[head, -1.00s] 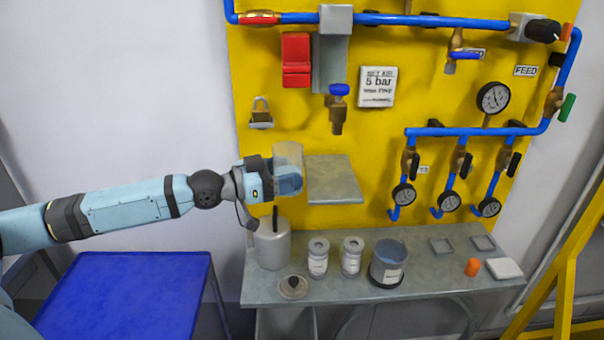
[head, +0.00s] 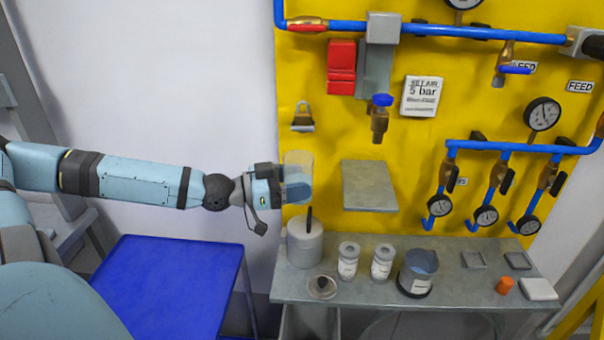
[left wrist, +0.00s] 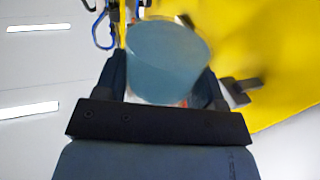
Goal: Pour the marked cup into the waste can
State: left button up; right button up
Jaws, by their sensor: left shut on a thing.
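A clear cup (head: 298,172) with bluish liquid in its lower part is held about upright in my left gripper (head: 280,187). The jaws are shut around its side. In the left wrist view, the cup (left wrist: 167,62) fills the space between the dark fingers. Any mark on it cannot be made out. The cup is in the air above a grey can (head: 304,248) with a dark upright stick, at the bench's left end. I cannot read which is the waste can. My right gripper is not in view.
Two small labelled jars (head: 348,262) stand between the cans on the grey bench (head: 455,297). A round lid (head: 321,287) lies in front. A grey shelf (head: 369,187) juts from the yellow board (head: 335,130). A blue table (head: 165,285) is at the left.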

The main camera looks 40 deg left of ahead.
pick_arm(q)
jog(key=shift+s+a+r+p, duration=0.1)
jog(key=shift+s+a+p, duration=0.2)
jog(key=shift+s+p, duration=0.35)
